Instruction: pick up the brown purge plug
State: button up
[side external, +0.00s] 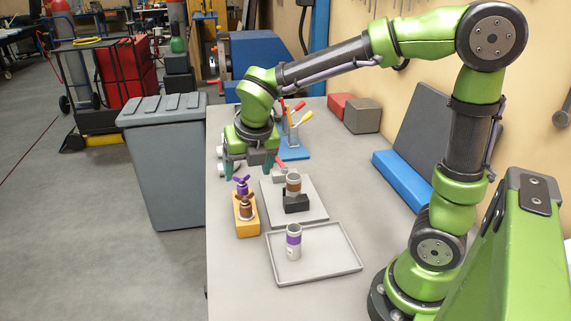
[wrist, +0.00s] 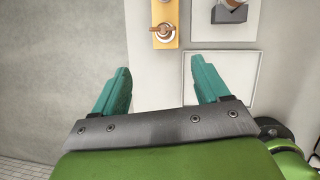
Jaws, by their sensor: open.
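The brown purge plug (side external: 247,207) stands upright in the yellow block (side external: 246,229), beside a purple plug (side external: 242,186). In the wrist view the brown plug (wrist: 161,32) shows its winged top near the end of the yellow block (wrist: 173,42). My gripper (side external: 248,170) is open and empty, above the table and behind the block in the side view. In the wrist view its teal fingers (wrist: 160,66) are wide apart, and the brown plug appears beyond the gap between them. The purple plug cannot be made out in the wrist view.
A brown-banded tube (side external: 293,184) stands in a black holder (side external: 296,204) on a grey plate (side external: 316,212). A purple-banded tube (side external: 294,242) stands in a shallow tray (side external: 338,265). A blue tool stand (side external: 294,154) is behind. The table's left edge is close to the yellow block.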

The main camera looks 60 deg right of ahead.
aim_at(246, 201)
jog(key=shift+n, duration=0.7)
jog(key=x, duration=1.1)
jog(key=shift+d+f, duration=0.15)
jog(key=shift+f, duration=0.15)
jog(key=shift+d+x, duration=0.2)
jog(key=shift+x, duration=1.15)
jog(key=shift+d+x, duration=0.2)
jog(key=shift+x, duration=1.1)
jog(key=shift+s, duration=0.15)
jog(key=shift+c, duration=0.2)
